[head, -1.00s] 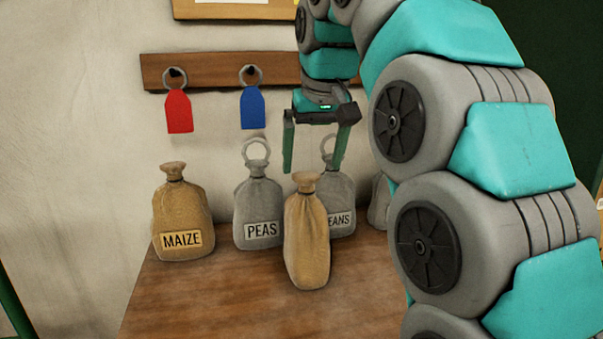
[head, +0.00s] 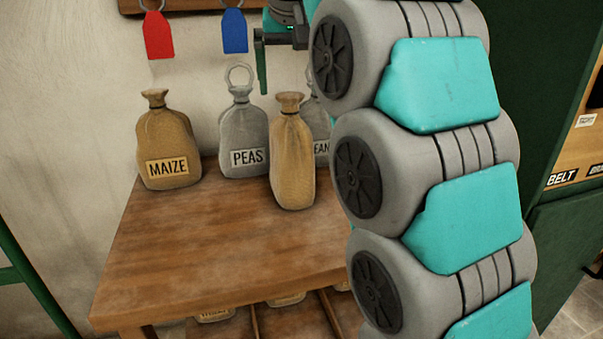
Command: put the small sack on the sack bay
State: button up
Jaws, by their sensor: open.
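A small plain tan sack (head: 293,160) with a tied neck stands upright on the wooden table (head: 220,245), in front of the grey sacks. No label shows on its visible side. My gripper (head: 284,78) is open and points down, just above and behind the sack's neck in the picture. Its left finger shows; the right one is hidden behind my arm. The gripper appears empty. Under the tabletop is a lower shelf with wooden dividers (head: 255,323) and partly visible labels; I cannot tell if it is the sack bay.
A tan MAIZE sack (head: 167,142), a grey PEAS sack (head: 242,135) and a partly hidden grey sack (head: 319,125) stand along the back. Red (head: 158,36) and blue (head: 234,31) tags hang above. The table's front is clear. A green cabinet (head: 565,230) stands right.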

aim_at(289, 98)
jog(key=shift+a+f, duration=0.1)
jog(key=shift+f, duration=0.15)
jog(key=shift+b+x, duration=0.4)
jog(key=shift+x, duration=0.45)
jog(key=shift+w+f, duration=0.55)
jog(key=shift+w, duration=0.1)
jog(key=x, duration=0.4)
jog(key=shift+w, duration=0.25)
grip_shut()
